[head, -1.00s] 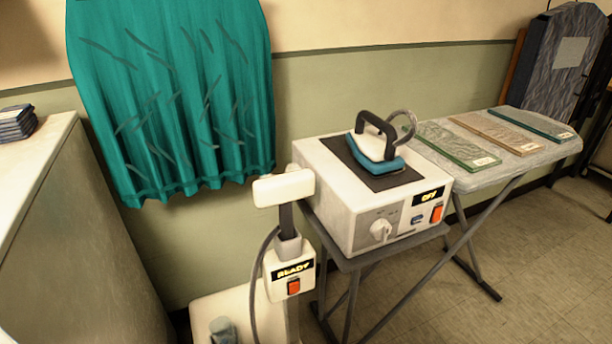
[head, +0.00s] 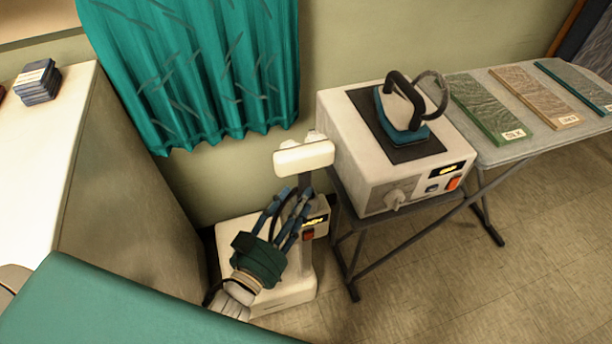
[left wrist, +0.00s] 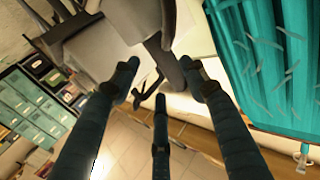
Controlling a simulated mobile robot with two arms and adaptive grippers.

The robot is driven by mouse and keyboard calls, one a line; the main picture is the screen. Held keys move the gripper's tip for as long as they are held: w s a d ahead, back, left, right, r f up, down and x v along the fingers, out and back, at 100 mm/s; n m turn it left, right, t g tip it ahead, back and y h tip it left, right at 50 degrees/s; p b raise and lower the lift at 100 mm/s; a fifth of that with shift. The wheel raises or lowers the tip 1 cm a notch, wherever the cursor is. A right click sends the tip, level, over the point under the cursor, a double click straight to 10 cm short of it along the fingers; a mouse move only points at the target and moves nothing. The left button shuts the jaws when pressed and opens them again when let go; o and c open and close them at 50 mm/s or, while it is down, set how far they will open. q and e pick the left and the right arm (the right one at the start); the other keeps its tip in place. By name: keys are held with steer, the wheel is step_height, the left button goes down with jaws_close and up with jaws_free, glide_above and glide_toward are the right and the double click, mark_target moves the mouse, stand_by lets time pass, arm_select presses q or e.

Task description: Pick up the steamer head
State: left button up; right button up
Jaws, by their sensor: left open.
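The steamer head (head: 303,156) is a white, rounded block lying level on top of a dark upright handle (head: 304,181) in the head view. It rests on the white steamer stand. My left gripper (head: 287,198) is just below the head, with its dark blue fingers pointing up at the handle; it is open and covers part of the stand. In the left wrist view, the fingers of my left gripper (left wrist: 162,84) are spread, and a dark grey bar, seemingly the handle (left wrist: 168,66), shows between their tips. I cannot tell whether they touch it. My right gripper is not in view.
A white station (head: 385,165) with an iron (head: 402,108) on it stands close right of the steamer. A teal curtain (head: 200,70) hangs behind to the left. A white-topped counter (head: 50,140) is at left. Fabric boards lie on the ironing board at right.

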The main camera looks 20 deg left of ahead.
mark_target(305, 185)
arm_select(q)
steer(key=w, duration=0.2)
steer(key=w+p, duration=0.1)
steer(key=w, duration=0.2)
steer(key=shift+w+d+r, duration=0.3)
steer(key=shift+w+d, duration=0.1)
steer(key=shift+w+f, duration=0.1)
steer(key=shift+w, duration=0.15)
jaws_close()
steer(key=shift+r+p, duration=0.2)
steer(key=shift+p, duration=0.1)
step_height(305, 185, up, 19)
steer(key=p, duration=0.2)
steer(key=shift+p, duration=0.4)
steer(key=shift+r, duration=0.45)
steer(key=shift+s, duration=0.1)
